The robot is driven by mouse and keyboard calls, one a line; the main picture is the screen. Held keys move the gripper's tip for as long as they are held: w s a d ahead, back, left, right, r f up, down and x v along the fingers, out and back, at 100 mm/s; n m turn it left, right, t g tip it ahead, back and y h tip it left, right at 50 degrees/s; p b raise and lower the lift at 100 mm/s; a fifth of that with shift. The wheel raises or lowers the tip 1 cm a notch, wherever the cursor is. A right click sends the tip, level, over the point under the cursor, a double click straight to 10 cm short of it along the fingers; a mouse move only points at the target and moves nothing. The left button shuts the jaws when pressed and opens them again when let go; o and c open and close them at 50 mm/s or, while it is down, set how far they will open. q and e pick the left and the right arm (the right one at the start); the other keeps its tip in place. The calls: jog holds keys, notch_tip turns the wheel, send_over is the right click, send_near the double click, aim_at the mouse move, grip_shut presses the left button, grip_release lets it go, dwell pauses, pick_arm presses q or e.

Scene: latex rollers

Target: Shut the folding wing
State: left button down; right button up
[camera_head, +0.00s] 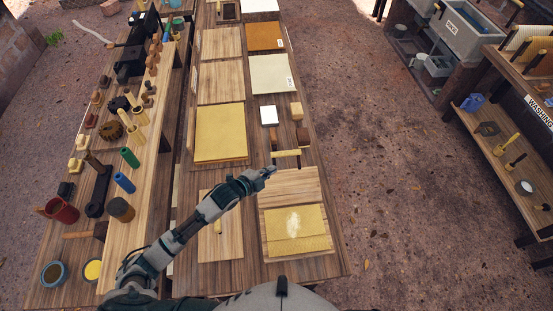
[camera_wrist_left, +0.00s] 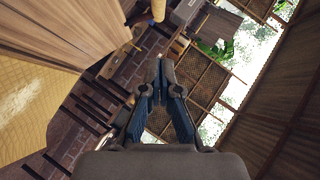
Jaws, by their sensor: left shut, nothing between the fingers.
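A flat wooden panel (camera_head: 229,240) with a small pale handle lies left of the sheet board on the near bench; it looks like the folding wing, lying open. A yellow sheet (camera_head: 295,222) with a whitish patch lies on a wooden board (camera_head: 290,185); the sheet also shows at the left edge of the left wrist view (camera_wrist_left: 25,95). My left gripper (camera_head: 270,171) is above the board's far left corner, clear of the panel's handle. Its fingers are together and empty in the left wrist view (camera_wrist_left: 161,66). My right gripper is out of view.
A rolling pin (camera_head: 286,153) lies just beyond my left gripper. Bare ground (camera_head: 410,200) is to the right.

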pick_arm(q)
jog(key=b, duration=0.6)
send_near(291, 154)
jog(key=d, duration=0.2)
jog(key=b+x, duration=0.2)
jog(key=b, duration=0.1)
jog(key=shift+w+d, duration=0.1)
jog(key=shift+d, duration=0.2)
jog(key=shift+w+a+f+b, duration=0.15)
jog(key=shift+w+f+b, duration=0.3)
jog(key=shift+b, duration=0.4)
jog(key=shift+w+a+f+b, duration=0.25)
jog(key=shift+w+a+b, duration=0.2)
jog(key=shift+w+b, duration=0.3)
jog(key=shift+d, duration=0.25)
